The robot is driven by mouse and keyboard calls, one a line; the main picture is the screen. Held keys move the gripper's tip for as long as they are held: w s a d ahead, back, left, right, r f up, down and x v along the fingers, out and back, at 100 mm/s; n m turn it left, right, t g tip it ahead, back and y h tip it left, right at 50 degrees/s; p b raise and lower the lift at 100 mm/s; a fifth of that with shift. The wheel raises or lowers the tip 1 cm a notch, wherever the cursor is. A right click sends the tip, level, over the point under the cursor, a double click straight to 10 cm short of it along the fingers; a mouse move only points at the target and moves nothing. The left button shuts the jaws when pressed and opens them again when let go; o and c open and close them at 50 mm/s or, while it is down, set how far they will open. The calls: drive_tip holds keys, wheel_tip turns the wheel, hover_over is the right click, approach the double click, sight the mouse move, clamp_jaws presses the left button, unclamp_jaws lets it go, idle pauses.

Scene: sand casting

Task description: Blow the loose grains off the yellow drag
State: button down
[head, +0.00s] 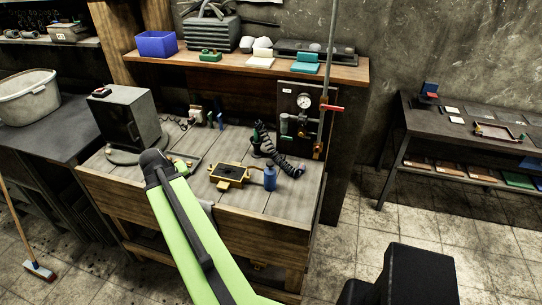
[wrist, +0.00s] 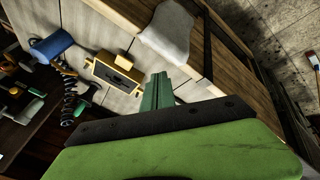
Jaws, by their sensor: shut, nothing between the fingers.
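The yellow drag (head: 240,183) sits on the wooden bench, a small box-like flask with a dark top face. It also shows in the wrist view (wrist: 118,76), just ahead and to the left of my gripper (wrist: 157,78). My gripper's green fingers are shut with nothing between them, apart from the drag. In the head view my lime-green arm reaches over the bench's front edge, left of the drag. A black coiled hose (head: 287,164) stands behind and right of the drag. Loose grains are too small to make out.
A panel with a pressure gauge (head: 304,102) rises behind the hose. A dark grey box (head: 126,118) stands at the bench's left. A pale cloth (wrist: 168,36) hangs at the front edge. The bench's right front is clear.

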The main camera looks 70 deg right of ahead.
drive_tip(key=s+d+r+m+g+h+p, duration=0.1)
drive_tip(key=s+d+r+p, duration=0.15)
drive_tip(key=s+d, duration=0.4)
drive_tip(key=s+d+r+m+h+p, duration=0.1)
drive_tip(key=s+d+r+m, duration=0.1)
drive_tip(key=s+d+r, duration=0.45)
wheel_tip(320, 180, up, 2)
drive_tip(key=m+g+h+p, duration=0.1)
drive_tip(key=m+g+p, duration=0.1)
hover_over(269, 164)
drive_tip(key=shift+a+r, duration=0.1)
drive_tip(key=shift+r, duration=0.05)
wheel_tip(269, 164, down, 9)
drive_tip(key=b, duration=0.8)
drive_tip(key=shift+r+b, duration=0.1)
drive_tip(key=shift+b, duration=0.25)
drive_tip(key=shift+f+b, duration=0.4)
drive_tip(key=shift+f, duration=0.05)
